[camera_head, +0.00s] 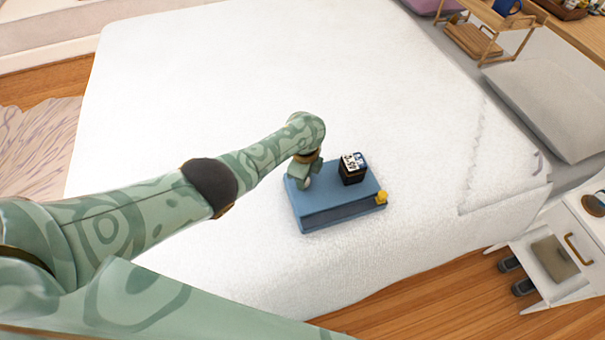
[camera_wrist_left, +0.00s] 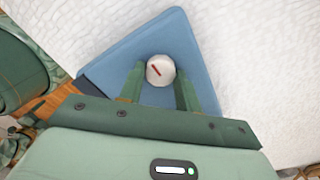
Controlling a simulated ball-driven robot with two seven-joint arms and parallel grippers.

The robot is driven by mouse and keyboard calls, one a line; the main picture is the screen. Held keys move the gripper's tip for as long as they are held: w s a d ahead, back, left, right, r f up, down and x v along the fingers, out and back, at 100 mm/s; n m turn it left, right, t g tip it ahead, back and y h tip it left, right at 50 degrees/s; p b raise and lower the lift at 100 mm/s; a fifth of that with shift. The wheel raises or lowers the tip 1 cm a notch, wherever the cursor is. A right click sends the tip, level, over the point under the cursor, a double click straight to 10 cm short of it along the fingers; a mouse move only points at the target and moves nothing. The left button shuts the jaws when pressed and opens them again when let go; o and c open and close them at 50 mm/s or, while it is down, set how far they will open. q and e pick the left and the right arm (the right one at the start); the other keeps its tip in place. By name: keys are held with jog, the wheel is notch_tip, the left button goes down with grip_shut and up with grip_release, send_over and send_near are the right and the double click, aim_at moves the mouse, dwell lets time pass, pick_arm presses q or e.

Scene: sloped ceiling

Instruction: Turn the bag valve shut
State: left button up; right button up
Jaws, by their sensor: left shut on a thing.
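A blue box (camera_head: 320,213) lies on the white bed, and its flat top fills the middle of the left wrist view (camera_wrist_left: 180,35). A round white knob (camera_wrist_left: 160,70) with a short red mark stands on the box; the mark slants from upper left to lower right. My left gripper (camera_head: 303,180) reaches down onto the left part of the box. In the left wrist view its two green fingers (camera_wrist_left: 160,76) are on either side of the knob, shut on it. In the head view the gripper mostly hides the knob. My right gripper is not in view.
A black block with a number display (camera_head: 352,170) stands on the box, right of my gripper. A yellow piece (camera_head: 381,197) sits at the box's right corner. The bed (camera_head: 200,70) around is clear. A white nightstand (camera_head: 565,240) and pillow (camera_head: 550,105) are at the right.

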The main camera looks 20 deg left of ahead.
pick_arm(q)
jog(key=shift+w+a, duration=0.1)
jog(key=shift+a, duration=0.1)
dwell(0.4)
jog(key=o, duration=1)
jog(key=shift+d+r, duration=0.1)
notch_tip(320, 180, up, 16)
jog(key=p, duration=1)
